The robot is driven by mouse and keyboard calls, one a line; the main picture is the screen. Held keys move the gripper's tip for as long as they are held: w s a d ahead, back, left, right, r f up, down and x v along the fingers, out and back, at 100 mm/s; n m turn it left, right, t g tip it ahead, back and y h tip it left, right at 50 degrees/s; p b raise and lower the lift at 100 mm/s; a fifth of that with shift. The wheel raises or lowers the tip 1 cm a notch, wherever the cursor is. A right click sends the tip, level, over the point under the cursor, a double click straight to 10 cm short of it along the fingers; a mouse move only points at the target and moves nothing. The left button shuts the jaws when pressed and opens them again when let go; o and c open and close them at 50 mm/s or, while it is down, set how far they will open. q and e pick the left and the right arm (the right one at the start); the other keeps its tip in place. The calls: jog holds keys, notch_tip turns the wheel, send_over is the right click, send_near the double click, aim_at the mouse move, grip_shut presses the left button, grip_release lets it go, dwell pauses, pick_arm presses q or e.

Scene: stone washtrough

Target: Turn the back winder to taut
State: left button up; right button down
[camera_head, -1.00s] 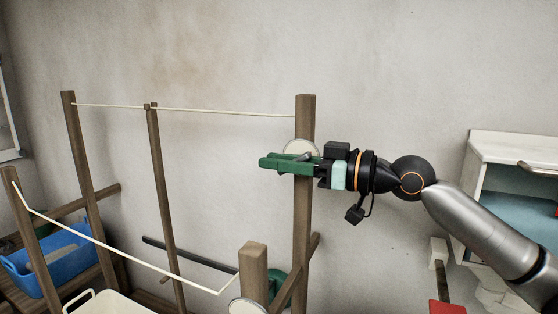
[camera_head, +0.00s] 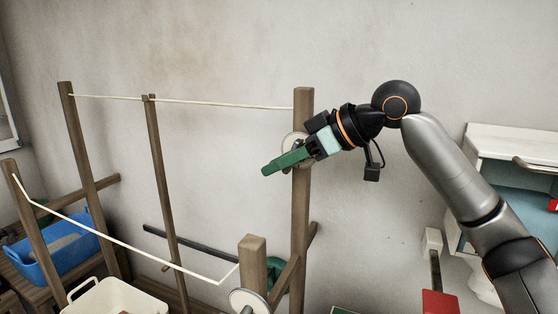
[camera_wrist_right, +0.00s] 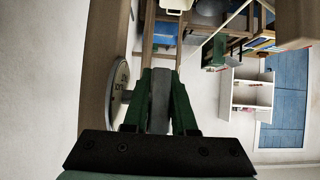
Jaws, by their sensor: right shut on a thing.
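The back winder (camera_head: 288,141) is a pale round disc on the tall back wooden post (camera_head: 303,205). It also shows edge-on in the right wrist view (camera_wrist_right: 121,88). My right gripper (camera_head: 270,170) has green fingers, tilted down to the left in front of the disc. In the right wrist view it is shut on a grey grip (camera_wrist_right: 160,98) beside the disc. The back line (camera_head: 215,103) runs nearly straight from the far left post to the top of the back post. My left gripper is not in view.
The front line (camera_head: 110,248) sags to the short front post (camera_head: 252,262), which carries another disc (camera_head: 250,299). A blue tub (camera_head: 62,252) and a cream basket (camera_head: 120,299) stand at left. A white cabinet (camera_head: 490,148) stands at right. Plain wall lies behind.

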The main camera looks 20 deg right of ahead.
dwell(0.3)
jog(key=c, duration=1)
grip_release()
jog(key=s+a+r+b, duration=0.1)
jog(key=s+a+r, duration=0.1)
jog(key=s+r, duration=0.4)
jog(key=s+a+r, duration=0.3)
jog(key=s+r, duration=0.4)
jog(key=shift+a+b, duration=0.25)
jog(key=shift+b, duration=0.15)
